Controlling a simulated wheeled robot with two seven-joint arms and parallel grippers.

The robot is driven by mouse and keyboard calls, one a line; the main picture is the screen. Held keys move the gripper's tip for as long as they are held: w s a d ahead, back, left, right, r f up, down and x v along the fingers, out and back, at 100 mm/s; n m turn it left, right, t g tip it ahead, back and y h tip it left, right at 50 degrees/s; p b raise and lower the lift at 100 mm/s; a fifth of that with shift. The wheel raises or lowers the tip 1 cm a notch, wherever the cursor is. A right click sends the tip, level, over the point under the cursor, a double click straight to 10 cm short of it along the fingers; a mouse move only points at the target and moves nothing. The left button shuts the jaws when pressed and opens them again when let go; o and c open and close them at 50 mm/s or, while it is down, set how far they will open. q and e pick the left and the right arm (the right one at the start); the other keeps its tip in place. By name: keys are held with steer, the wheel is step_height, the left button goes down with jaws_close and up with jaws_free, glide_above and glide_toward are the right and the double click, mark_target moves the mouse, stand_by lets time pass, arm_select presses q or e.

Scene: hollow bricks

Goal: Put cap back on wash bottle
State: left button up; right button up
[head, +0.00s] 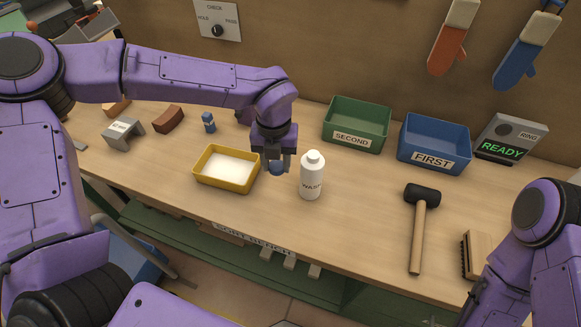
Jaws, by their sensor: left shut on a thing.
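A yellow tray (199,177) with a white inside lies left of the gripper. Green SECOND (357,142) and blue FIRST (433,162) bins stand behind. A mallet (417,230) and brush (477,253) lie right. A small blue item (208,122) and bricks (168,119) are left.

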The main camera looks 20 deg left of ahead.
mark_target(275, 162)
arm_select(q)
steer(key=m, duration=0.3)
steer(key=f+m+b, duration=0.1)
steer(key=m, duration=0.2)
steer(key=shift+w+a+f+m, duration=0.1)
steer(key=shift+f+m, duration=0.1)
steer(key=shift+m, duration=0.1)
steer(key=m, duration=0.3)
steer(key=shift+w+f+m, duration=0.1)
steer(key=shift+f+m, duration=0.2)
steer(key=shift+m, duration=0.1)
steer(key=m, duration=0.3)
steer(key=f+m+b, duration=0.1)
steer(key=m, duration=0.2)
steer(key=shift+w+a+m, duration=0.2)
steer(key=shift+m, duration=0.2)
steer(key=m, duration=0.3)
steer(key=shift+f+m+b, duration=0.3)
steer(key=shift+m+b, duration=0.1)
steer(key=m, duration=0.6)
steer(key=f+m+b, duration=0.1)
steer(key=m, duration=0.5)
steer(key=w+f+m+b, duration=0.1)
steer(key=m, duration=0.5)
steer(key=shift+a+f, duration=0.15)
steer(key=shift+a, duration=0.2)
